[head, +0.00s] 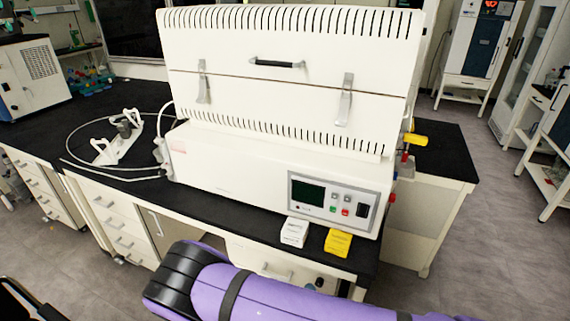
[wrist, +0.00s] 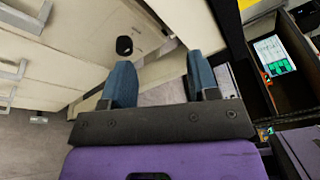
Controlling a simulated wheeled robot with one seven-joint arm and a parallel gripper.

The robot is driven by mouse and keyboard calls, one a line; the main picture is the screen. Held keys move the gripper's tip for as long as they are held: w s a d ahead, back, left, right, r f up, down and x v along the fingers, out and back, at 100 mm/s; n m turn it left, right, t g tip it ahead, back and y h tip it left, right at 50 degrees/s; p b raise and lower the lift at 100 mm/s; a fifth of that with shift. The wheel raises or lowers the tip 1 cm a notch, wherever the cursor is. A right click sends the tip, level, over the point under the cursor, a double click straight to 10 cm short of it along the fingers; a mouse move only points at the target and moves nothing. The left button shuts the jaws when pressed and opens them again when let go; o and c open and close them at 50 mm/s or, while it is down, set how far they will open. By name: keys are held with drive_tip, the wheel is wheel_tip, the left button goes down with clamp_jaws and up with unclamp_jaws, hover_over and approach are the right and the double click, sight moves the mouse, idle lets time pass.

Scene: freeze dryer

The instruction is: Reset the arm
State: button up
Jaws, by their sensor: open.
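My arm (head: 270,296), purple with black bands, stretches across the bottom of the head view in front of the bench. My gripper (wrist: 161,80) shows in the wrist view with its two blue fingers spread apart. Nothing is between the fingers. They point towards pale cabinet fronts, and no contact with them shows. I cannot make out the gripper in the head view.
A large white furnace-like machine (head: 285,90) with a control panel (head: 333,198) stands on the black-topped bench (head: 205,206). A white box (head: 295,232) and a yellow box (head: 338,242) sit near its front edge. Cabinet drawers (wrist: 30,65) are close to my gripper. Grey floor is open at right.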

drive_tip(key=w+d+r+m+g+y, duration=0.1)
drive_tip(key=d+r+m+g, duration=0.3)
drive_tip(key=r+m, duration=0.65)
drive_tip(key=w+d+r+m+g, duration=0.1)
drive_tip(key=d+r+m+g, duration=0.4)
drive_tip(key=r, duration=1)
drive_tip(key=w+d+r+m+g+y, duration=0.1)
drive_tip(key=d+r+m+g, duration=0.25)
drive_tip(key=r+m, duration=0.75)
drive_tip(key=s+d+r+m+y, duration=0.3)
drive_tip(key=s+d+r, duration=0.1)
drive_tip(key=r, duration=0.4)
drive_tip(key=s+d+r+m+y, duration=0.25)
drive_tip(key=s+d+r, duration=0.2)
drive_tip(key=r, duration=0.35)
drive_tip(key=s+d+r+m+t+y, duration=0.1)
drive_tip(key=s+r+m+t, duration=0.1)
drive_tip(key=s+r+m, duration=0.2)
drive_tip(key=s+d+r+m+t+y, duration=0.2)
drive_tip(key=s+m, duration=0.3)
drive_tip(key=s, duration=0.4)
drive_tip(key=shift+d+r, duration=0.2)
drive_tip(key=shift+r, duration=0.65)
drive_tip(key=shift+w, duration=0.1)
drive_tip(key=shift+c, duration=0.3)
